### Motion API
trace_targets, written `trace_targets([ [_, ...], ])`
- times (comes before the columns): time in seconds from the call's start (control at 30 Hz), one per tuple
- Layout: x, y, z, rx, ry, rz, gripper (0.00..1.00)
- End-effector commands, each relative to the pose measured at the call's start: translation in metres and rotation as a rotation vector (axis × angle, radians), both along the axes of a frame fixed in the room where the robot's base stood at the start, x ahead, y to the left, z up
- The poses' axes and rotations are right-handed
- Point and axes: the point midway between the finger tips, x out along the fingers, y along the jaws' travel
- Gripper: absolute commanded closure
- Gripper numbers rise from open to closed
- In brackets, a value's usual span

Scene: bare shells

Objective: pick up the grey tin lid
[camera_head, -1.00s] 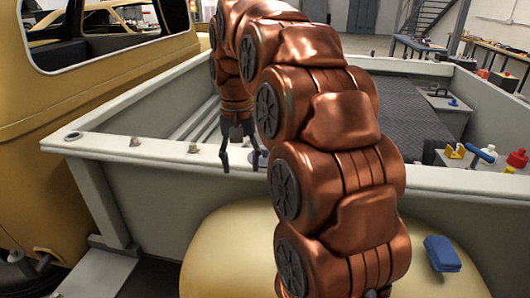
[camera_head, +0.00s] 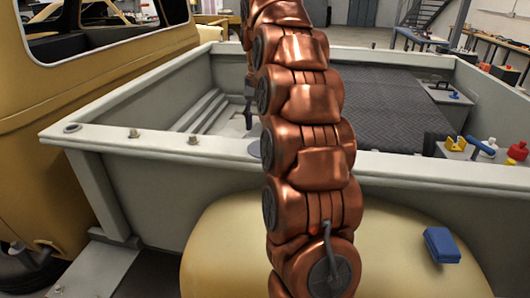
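A flat grey disc, which looks like the grey tin lid (camera_head: 254,149), lies on the top of the near side rail of the truck bed. My arm covers its right part. My gripper (camera_head: 249,110) is mostly hidden behind my arm. Only a dark finger part shows, above and beyond the disc in the picture, apart from it. Whether the gripper is open or holds anything cannot be seen.
The pale truck bed rail (camera_head: 400,163) runs across the view. Small knobs (camera_head: 192,140) stand on it at left. A blue box (camera_head: 441,245) sits on the yellow fender (camera_head: 215,235). Bottles and a yellow item (camera_head: 455,144) are at right. The dark bed floor (camera_head: 385,110) is largely clear.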

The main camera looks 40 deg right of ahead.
Motion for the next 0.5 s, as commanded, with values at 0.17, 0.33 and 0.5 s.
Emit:
trace_targets([
  [0.17,0.0,-0.001,-0.006,0.001,0.001,0.0,0.44],
  [0.33,-0.002,-0.005,-0.02,0.002,0.003,0.001,0.44],
  [0.5,-0.003,-0.008,-0.029,0.002,0.005,0.0,0.44],
])
